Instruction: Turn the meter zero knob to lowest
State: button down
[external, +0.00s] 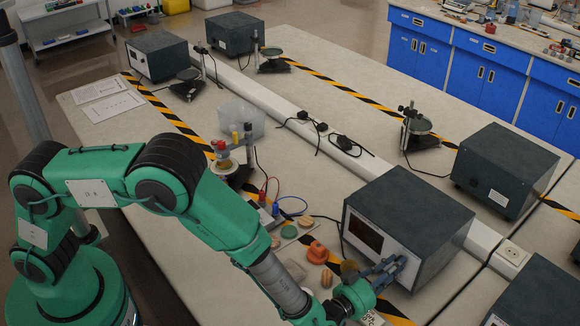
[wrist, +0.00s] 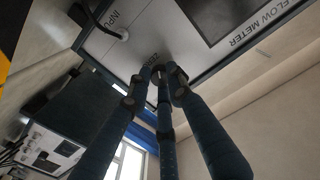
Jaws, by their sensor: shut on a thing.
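The flow meter (external: 415,205) is a dark grey box with a light front panel and a dark display window at the right of the table. In the wrist view its front panel (wrist: 150,42) appears upside down, with the words FLOW METER, INPUT and a small label by the fingertips that seems to read ZERO. My gripper (external: 394,266) is at the lower right of this panel. In the wrist view my gripper's fingers (wrist: 160,73) are closed together at the label, around the zero knob. The fingers hide nearly all of the knob, so its setting cannot be read.
Wooden discs and an orange part (external: 317,252) lie left of the meter. A stand (external: 232,165), a clear bin (external: 241,118) and cables are farther back. Another grey box (external: 503,170) stands behind right. A white cable duct (external: 290,105) runs along the table.

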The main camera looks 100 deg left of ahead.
jog(key=c, duration=1.6)
grip_release()
jog(key=shift+o, duration=0.2)
jog(key=v, duration=1.2)
